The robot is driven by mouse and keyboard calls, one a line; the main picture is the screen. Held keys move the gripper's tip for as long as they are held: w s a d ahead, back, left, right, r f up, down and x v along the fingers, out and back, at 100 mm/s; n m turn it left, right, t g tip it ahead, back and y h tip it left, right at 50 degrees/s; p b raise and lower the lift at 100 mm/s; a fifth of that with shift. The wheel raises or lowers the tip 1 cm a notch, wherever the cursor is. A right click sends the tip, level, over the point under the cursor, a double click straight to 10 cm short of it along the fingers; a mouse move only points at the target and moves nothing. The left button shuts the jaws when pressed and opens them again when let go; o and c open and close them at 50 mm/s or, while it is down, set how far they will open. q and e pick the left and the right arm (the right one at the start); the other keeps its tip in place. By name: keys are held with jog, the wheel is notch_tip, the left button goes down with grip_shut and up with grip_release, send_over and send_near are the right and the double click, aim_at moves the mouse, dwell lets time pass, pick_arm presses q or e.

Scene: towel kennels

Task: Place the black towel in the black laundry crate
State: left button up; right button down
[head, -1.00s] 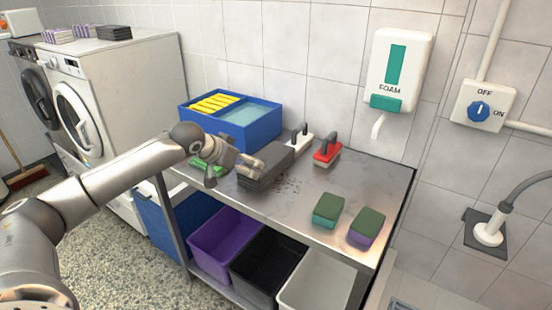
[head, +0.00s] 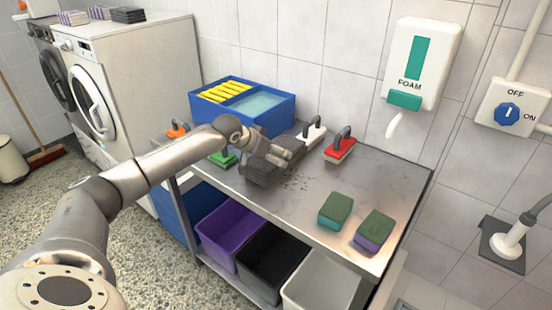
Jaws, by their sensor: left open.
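The black towel (head: 258,172) is a folded dark grey bundle lying on the metal table, towards its left half. My left gripper (head: 284,156) is open at the towel, its fingers over the top and covering part of it. I cannot tell whether the fingers touch the cloth. The black laundry crate (head: 272,263) stands on the shelf below the table, between a purple crate (head: 231,235) and a whitish crate (head: 322,284). My right gripper is not in view.
A blue divided bin (head: 262,122) stands behind the towel. White (head: 312,131), red (head: 341,149) and green (head: 224,158) brushes are nearby. Two sponges (head: 336,210) (head: 374,230) lie at the front right. Dark crumbs lie beside the towel. The table's right middle is clear.

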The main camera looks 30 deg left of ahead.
aim_at(273, 153)
pick_arm(q)
jog(key=shift+p+x, duration=0.35)
jog(key=shift+x, duration=1.85)
jog(key=shift+w+a, duration=0.1)
jog(key=shift+a, duration=0.05)
jog(key=c, duration=1.1)
jog(key=shift+r, duration=0.15)
